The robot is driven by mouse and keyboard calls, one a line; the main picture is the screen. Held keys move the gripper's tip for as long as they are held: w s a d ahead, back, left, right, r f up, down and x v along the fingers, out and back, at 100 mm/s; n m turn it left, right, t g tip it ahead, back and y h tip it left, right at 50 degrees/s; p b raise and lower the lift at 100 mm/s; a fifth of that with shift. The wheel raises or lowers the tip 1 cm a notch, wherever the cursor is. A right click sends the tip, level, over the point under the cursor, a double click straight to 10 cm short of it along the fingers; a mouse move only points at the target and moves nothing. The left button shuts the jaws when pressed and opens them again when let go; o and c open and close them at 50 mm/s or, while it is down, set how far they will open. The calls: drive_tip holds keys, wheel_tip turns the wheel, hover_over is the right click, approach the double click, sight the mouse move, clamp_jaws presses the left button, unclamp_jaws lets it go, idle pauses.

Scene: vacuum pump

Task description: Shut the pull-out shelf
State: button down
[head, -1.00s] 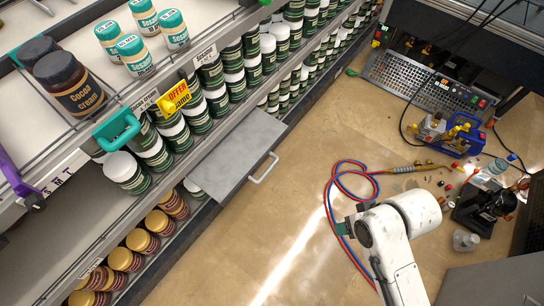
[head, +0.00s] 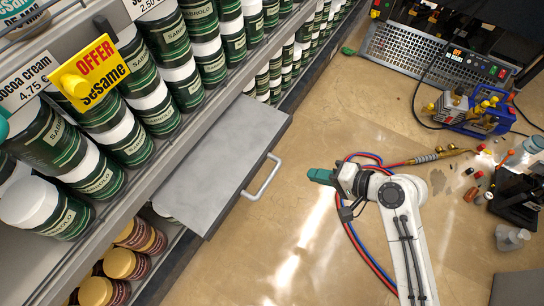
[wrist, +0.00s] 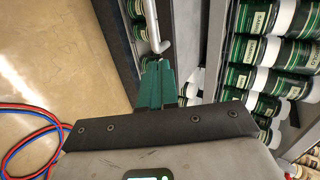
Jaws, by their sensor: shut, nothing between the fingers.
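The pull-out shelf (head: 222,165) is a flat grey panel sticking out from the shelving over the floor in the head view. Its pale bar handle (head: 263,178) is on the outer edge, facing right. My gripper (head: 321,175), with teal fingers, is to the right of the handle, pointing left at it with a gap in the picture. In the wrist view my gripper (wrist: 154,84) has its fingers together, with nothing seen between them. The handle (wrist: 153,28) shows just beyond the fingertips there; I cannot tell whether they touch.
Shelving with green-labelled jars (head: 130,135) fills the left, with a yellow offer tag (head: 90,75). Red and blue hoses (head: 358,240) lie on the floor by my arm. A blue pump (head: 478,115) and loose parts are at right. Floor between handle and gripper looks clear.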

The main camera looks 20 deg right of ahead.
sight(211, 129)
drive_tip(key=shift+m+t, duration=0.3)
drive_tip(key=b+x, duration=0.1)
drive_tip(key=x, duration=0.3)
drive_tip(key=b+x, duration=0.2)
drive_tip(key=x, duration=0.3)
drive_tip(key=w+r+b+x, duration=0.1)
drive_tip(key=x, duration=0.4)
drive_tip(key=shift+d, duration=0.3)
drive_tip(key=shift+w+a+r+b, duration=0.1)
drive_tip(key=shift+w+a+b, duration=0.2)
drive_tip(key=shift+w+b, duration=0.1)
drive_tip(key=shift+w+a, duration=0.15)
drive_tip(key=shift+w, duration=0.1)
drive_tip(key=w+a, duration=0.3)
drive_tip(key=w, duration=0.2)
drive_tip(key=w+a, duration=0.4)
drive_tip(key=w, duration=0.1)
drive_tip(key=w+a, duration=0.4)
drive_tip(key=w, duration=0.1)
drive_tip(key=shift+w+p, duration=0.1)
drive_tip(key=shift+p, duration=0.3)
